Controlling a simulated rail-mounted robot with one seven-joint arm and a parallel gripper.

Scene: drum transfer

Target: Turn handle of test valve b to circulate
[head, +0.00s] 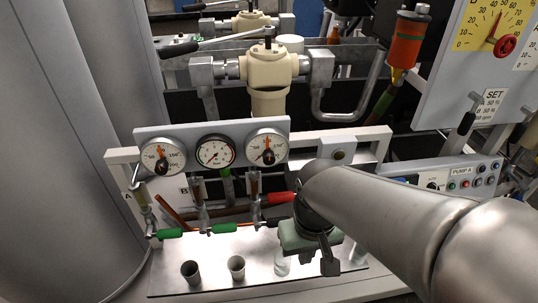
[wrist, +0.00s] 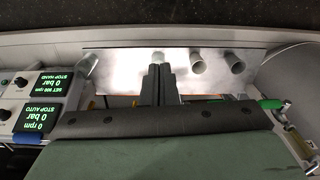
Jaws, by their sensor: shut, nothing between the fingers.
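Below a panel of three round gauges in the head view are small valves with a green handle at the left (head: 170,233), a green handle in the middle (head: 223,228) and a red handle (head: 280,198) nearest my arm. A letter B label (head: 184,191) is behind the left valves; I cannot tell for certain which handle is test valve b's. My gripper (head: 330,265) is shut and empty, right of the handles, over the metal tray. In the wrist view its fingers (wrist: 157,84) are together, and a green handle (wrist: 271,104) shows at the right, apart from them.
The tray (head: 215,262) holds grey cups (head: 191,272). The gauge panel (head: 190,150) stands behind the handles. A large grey drum-like cylinder (head: 75,150) is at the left. The Pump A control box (head: 465,178) is at the right. My forearm covers the right front.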

